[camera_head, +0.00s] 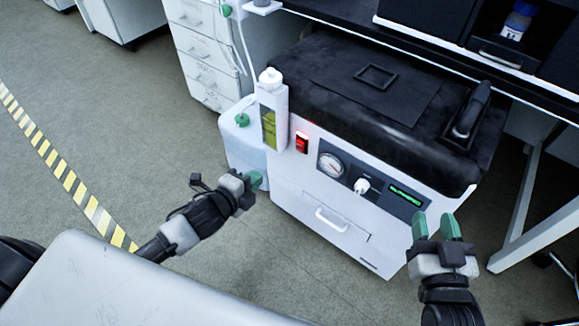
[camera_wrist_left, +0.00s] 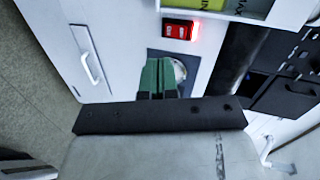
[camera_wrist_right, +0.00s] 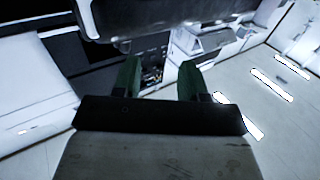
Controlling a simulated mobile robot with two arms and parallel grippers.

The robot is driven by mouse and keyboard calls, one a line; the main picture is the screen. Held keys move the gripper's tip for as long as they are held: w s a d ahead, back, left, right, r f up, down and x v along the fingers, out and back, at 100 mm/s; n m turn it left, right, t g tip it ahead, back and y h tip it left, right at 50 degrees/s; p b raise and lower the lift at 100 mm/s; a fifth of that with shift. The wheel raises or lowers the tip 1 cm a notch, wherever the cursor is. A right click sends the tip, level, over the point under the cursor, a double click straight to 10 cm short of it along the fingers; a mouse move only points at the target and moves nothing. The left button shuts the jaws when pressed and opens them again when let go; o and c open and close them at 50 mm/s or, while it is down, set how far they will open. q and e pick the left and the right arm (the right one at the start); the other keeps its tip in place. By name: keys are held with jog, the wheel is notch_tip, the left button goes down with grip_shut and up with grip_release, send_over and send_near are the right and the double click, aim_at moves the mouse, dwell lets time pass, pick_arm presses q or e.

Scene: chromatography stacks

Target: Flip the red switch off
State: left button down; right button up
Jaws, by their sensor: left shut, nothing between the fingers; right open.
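The red switch (camera_head: 302,142) is on the front of a white machine (camera_head: 310,190) with a black top, between a bottle holder and a round gauge. It glows red; it also shows in the left wrist view (camera_wrist_left: 178,30), above the fingers. My left gripper (camera_head: 254,180) is shut and empty, in front of the machine, lower and left of the switch in the head view, apart from it. Its green fingers (camera_wrist_left: 158,78) overlap the gauge in the left wrist view. My right gripper (camera_head: 436,226) is open and empty, near the machine's right front corner.
A round gauge (camera_head: 331,164), a white knob (camera_head: 361,186) and a green display (camera_head: 405,195) sit right of the switch. A bottle in a holder (camera_head: 273,110) stands left of it. A drawer handle (camera_head: 331,219) juts out below. A bench edge (camera_head: 440,62) runs behind.

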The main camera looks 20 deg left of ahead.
pick_arm(q)
jog(key=shift+s+d+r+m+t+h+b, duration=0.15)
jog(key=shift+s+d+r+m+h+b, duration=0.1)
jog(key=shift+d+r+m, duration=0.3)
jog(key=shift+s+d+r+m+t+h+b, duration=0.15)
jog(key=shift+d+r+m+h+b, duration=0.15)
jog(key=shift+r, duration=0.3)
pick_arm(e)
jog(key=shift+t, duration=0.7)
jog(key=r, duration=0.1)
jog(key=s+r, duration=0.2)
jog(key=shift+d+r, duration=0.1)
jog(key=shift+r, duration=0.3)
